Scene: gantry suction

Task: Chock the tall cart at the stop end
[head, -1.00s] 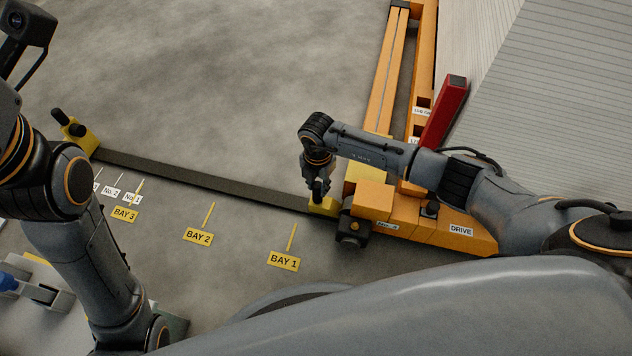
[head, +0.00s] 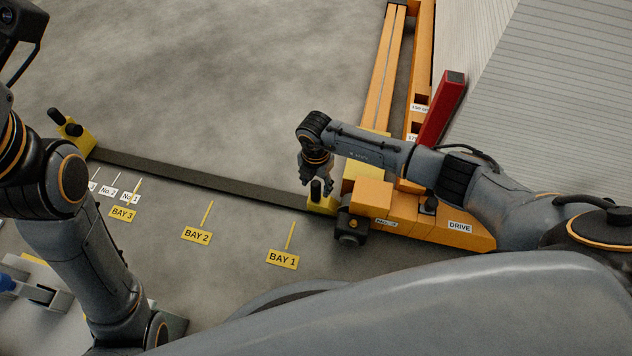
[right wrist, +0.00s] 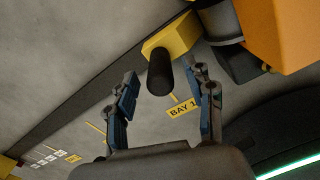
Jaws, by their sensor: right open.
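A yellow chock (head: 320,206) with an upright black handle (head: 316,191) sits on the dark rail (head: 200,178), against or close to the orange cart (head: 372,196) by its black wheel housing. I cannot tell whether they touch. My right gripper (head: 318,180) is open just above the handle. In the right wrist view, the handle (right wrist: 159,72) appears between the spread fingers, with the chock (right wrist: 170,38) beyond it. At the rail's far left end stands a yellow block (head: 76,134) with black knobs. My left arm crosses the left side; its gripper is out of view.
Yellow floor signs BAY 1 (head: 283,259), BAY 2 (head: 197,234) and BAY 3 (head: 123,213) lie beside the rail, with small white number tags near BAY 3. A red upright post (head: 442,110) stands by the orange frame. The floor beyond the rail is clear.

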